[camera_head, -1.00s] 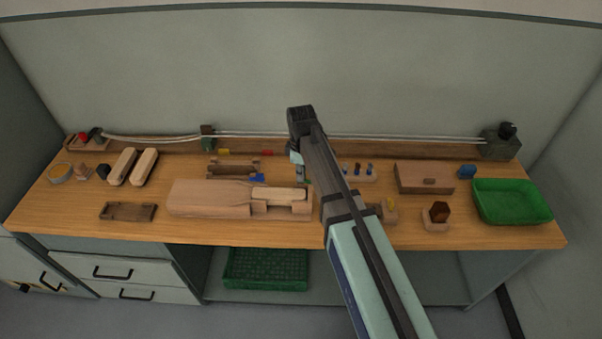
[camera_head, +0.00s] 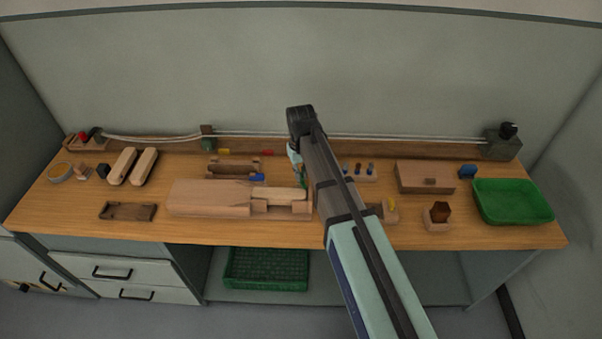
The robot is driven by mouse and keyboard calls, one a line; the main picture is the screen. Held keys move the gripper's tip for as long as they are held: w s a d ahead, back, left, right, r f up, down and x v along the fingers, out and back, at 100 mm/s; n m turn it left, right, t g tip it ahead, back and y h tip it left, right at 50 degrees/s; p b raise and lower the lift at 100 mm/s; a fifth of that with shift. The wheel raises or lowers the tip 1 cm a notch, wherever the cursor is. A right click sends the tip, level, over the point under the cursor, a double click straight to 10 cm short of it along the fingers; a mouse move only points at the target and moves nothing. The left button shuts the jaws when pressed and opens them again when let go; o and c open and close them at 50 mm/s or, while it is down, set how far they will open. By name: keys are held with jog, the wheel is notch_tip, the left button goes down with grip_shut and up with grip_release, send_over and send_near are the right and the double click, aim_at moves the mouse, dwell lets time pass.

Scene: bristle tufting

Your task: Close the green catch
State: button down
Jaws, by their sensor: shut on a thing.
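My gripper (camera_head: 299,177) is over the right end of the pale wooden block fixture (camera_head: 210,196) on the bench, mostly hidden behind my own arm. A small green part, seemingly the green catch (camera_head: 302,181), shows at its fingertips, and the gripper appears shut on it. The catch's shape and exact position are too small and covered to make out. A lighter wooden piece (camera_head: 280,193) lies in the fixture's recess, just left of the gripper.
Behind the fixture stand a dark wooden cradle (camera_head: 232,168) and a blue piece (camera_head: 257,177). To the right are a wooden box (camera_head: 424,177) and a green tray (camera_head: 513,223). Two pale wooden bars (camera_head: 145,166) lie at left. Thin rods run along the back.

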jog(key=m, duration=0.4)
jog(key=shift+m, duration=0.4)
dwell(0.4)
jog(key=c, duration=1.2)
grip_release()
jog(key=shift+c, duration=0.2)
jog(key=shift+r, duration=0.15)
notch_tip(320, 180, up, 12)
jog(key=shift+f, duration=0.2)
